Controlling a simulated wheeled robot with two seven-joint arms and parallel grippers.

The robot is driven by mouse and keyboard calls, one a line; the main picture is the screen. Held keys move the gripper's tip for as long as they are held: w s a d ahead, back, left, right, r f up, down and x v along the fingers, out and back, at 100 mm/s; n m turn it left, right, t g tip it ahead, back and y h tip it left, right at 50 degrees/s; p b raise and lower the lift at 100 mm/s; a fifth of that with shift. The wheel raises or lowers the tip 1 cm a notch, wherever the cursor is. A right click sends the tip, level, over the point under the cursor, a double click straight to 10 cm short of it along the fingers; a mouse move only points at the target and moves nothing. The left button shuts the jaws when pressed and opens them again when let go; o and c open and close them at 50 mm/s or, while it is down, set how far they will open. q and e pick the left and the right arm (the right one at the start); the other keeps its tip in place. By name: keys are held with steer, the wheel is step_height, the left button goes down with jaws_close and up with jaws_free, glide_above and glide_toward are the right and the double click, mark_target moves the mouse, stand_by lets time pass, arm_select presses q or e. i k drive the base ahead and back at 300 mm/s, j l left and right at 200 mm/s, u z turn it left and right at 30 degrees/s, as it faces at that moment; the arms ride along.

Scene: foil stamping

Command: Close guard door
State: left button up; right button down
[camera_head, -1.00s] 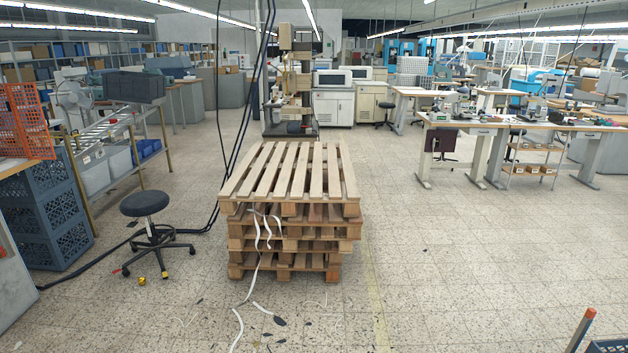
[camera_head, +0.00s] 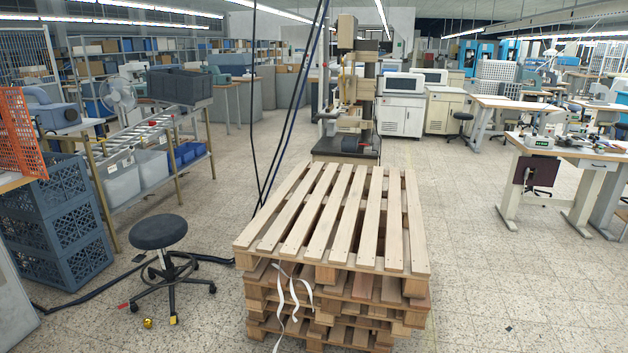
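No guard door can be made out for certain in the head view. A tall machine (camera_head: 350,95) stands on a dark base behind the pallets, at the upper middle. An orange mesh panel (camera_head: 18,135) stands at the left edge; I cannot tell whether it is a guard or a door. Neither of my grippers shows in the picture.
A stack of wooden pallets (camera_head: 340,220) blocks the middle front. A black stool (camera_head: 160,233) and blue crates (camera_head: 55,225) stand at left, with dark cables on the floor. A workbench (camera_head: 570,152) stands at right. Floor (camera_head: 480,260) right of the pallets is clear.

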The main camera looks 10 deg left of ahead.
mark_target(26, 133)
steer(key=i+j+u, duration=0.1)
steer(key=i+u, duration=0.65)
steer(key=i, duration=0.25)
steer(key=i+l+u, duration=0.25)
steer(key=i+u, duration=0.15)
steer(key=i+l+u, duration=0.35)
steer(key=i, duration=0.25)
